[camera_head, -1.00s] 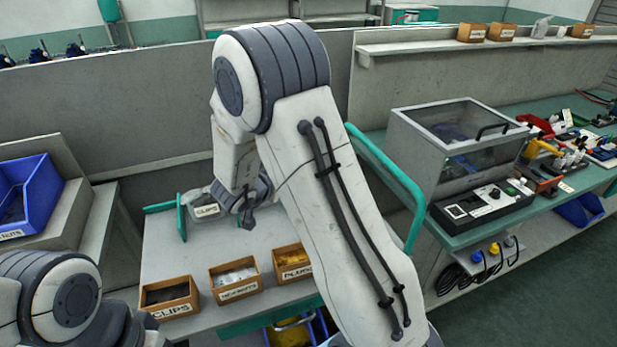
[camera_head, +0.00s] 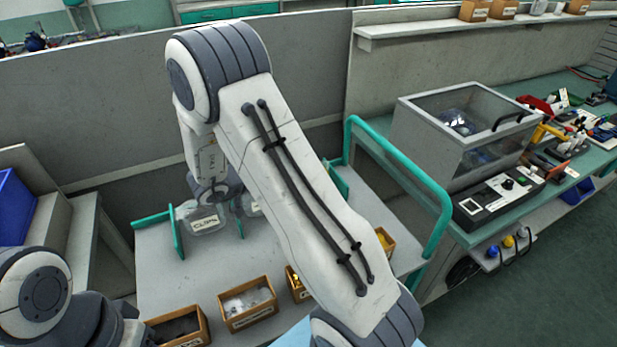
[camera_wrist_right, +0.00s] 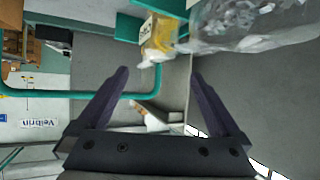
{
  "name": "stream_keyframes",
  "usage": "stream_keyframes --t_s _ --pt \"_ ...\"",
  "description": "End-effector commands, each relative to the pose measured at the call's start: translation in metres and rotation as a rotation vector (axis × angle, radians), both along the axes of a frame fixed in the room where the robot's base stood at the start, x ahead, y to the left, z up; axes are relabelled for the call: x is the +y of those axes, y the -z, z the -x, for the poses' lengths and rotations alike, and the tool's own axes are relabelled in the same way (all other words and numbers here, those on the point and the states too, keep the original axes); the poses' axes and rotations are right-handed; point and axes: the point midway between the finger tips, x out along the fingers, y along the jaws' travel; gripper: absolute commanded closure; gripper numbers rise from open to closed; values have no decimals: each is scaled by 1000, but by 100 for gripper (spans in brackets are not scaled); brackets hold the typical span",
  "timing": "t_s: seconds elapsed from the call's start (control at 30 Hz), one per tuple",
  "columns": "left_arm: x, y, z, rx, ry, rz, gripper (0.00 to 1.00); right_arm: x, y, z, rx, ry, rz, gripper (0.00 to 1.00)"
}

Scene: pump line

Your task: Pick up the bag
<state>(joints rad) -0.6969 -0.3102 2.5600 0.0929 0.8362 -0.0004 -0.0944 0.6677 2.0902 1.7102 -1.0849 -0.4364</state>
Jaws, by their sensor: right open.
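A clear plastic bag labelled CLIPS (camera_head: 206,224) lies on the grey cart top (camera_head: 150,275), near its back left. In the right wrist view, clear bagged contents (camera_wrist_right: 250,25) show at the top right, beyond the fingers and apart from them. My right gripper (camera_wrist_right: 158,78) is open with nothing between its dark fingers. In the head view my right arm hangs over the cart, its wrist just above and behind the bag; its fingers are largely hidden there. My left arm shows at the bottom left, with its gripper out of view.
Open bins with clips (camera_head: 178,330), white parts (camera_head: 248,303) and yellow parts (camera_head: 296,287) stand along the cart's front edge. Green rails (camera_head: 395,165) rise at the cart's ends. A glass-lidded box (camera_head: 465,125) stands on the right bench. A blue bin (camera_head: 15,220) is at left.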

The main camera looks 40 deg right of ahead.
Motion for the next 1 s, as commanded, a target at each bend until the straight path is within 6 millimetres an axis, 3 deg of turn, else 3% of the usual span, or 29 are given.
stream_keyframes --t_s 0.1,0.37,0.6,0.97,1.0 --pt "0 -1 0 0 0 0 50 -24 10 1 4 13 1 0" --pt "0 -3 0 0 0 0 50 -46 18 -2 1 14 0 0" --pt "0 -10 0 0 0 0 50 -77 31 -11 2 13 -1 0" --pt "0 -10 0 0 0 0 50 -83 36 -14 0 7 0 0" --pt "0 -10 0 0 0 0 50 -83 36 -14 0 7 0 15"
